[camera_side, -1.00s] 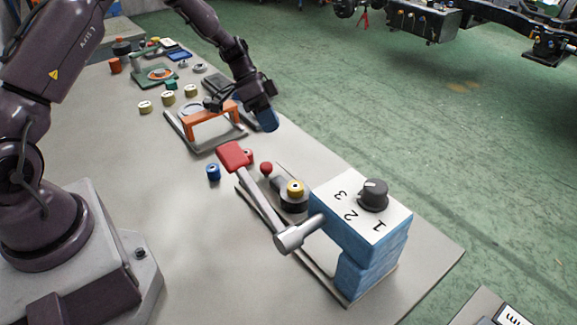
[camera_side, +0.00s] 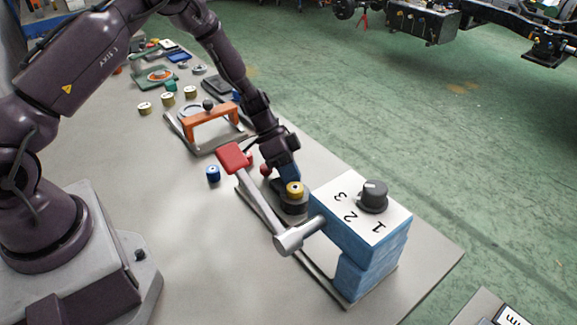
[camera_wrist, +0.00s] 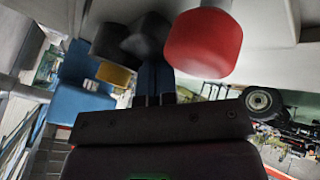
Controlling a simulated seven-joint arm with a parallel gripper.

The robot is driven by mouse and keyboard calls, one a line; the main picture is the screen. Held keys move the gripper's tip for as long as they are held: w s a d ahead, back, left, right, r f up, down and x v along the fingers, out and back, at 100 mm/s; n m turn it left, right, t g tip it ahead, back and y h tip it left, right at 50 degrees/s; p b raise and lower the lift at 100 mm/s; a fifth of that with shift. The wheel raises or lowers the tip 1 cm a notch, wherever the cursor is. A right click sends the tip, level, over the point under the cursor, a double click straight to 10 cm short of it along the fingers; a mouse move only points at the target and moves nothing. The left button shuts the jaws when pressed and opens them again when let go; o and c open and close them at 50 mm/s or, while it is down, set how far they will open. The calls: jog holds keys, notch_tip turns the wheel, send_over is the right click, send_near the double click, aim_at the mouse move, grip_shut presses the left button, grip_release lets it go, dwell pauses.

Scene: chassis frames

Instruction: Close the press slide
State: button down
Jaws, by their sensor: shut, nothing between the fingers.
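The press (camera_side: 357,235) is a blue block with a white top, a dial and the numbers 1 to 3. Its slide carries a dark round holder (camera_side: 294,205) with a yellow-topped piece (camera_side: 295,188), in front of the block's opening. A small red knob (camera_side: 265,169) shows at the slide's outer end. My gripper (camera_side: 289,175) is shut and empty, with its blue fingertips low over the slide between knob and holder. Contact cannot be told. In the wrist view the fingers (camera_wrist: 155,85) are together near a large red rounded part (camera_wrist: 203,42); which red part is unclear.
The press lever with its red handle (camera_side: 234,157) slants along the near side of the slide. A blue piece (camera_side: 213,173) stands left of it. An orange bracket fixture (camera_side: 211,125) stands behind. The table's right edge is close to the press.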

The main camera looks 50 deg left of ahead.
jog(key=d, duration=0.9)
jog(key=shift+d, duration=0.15)
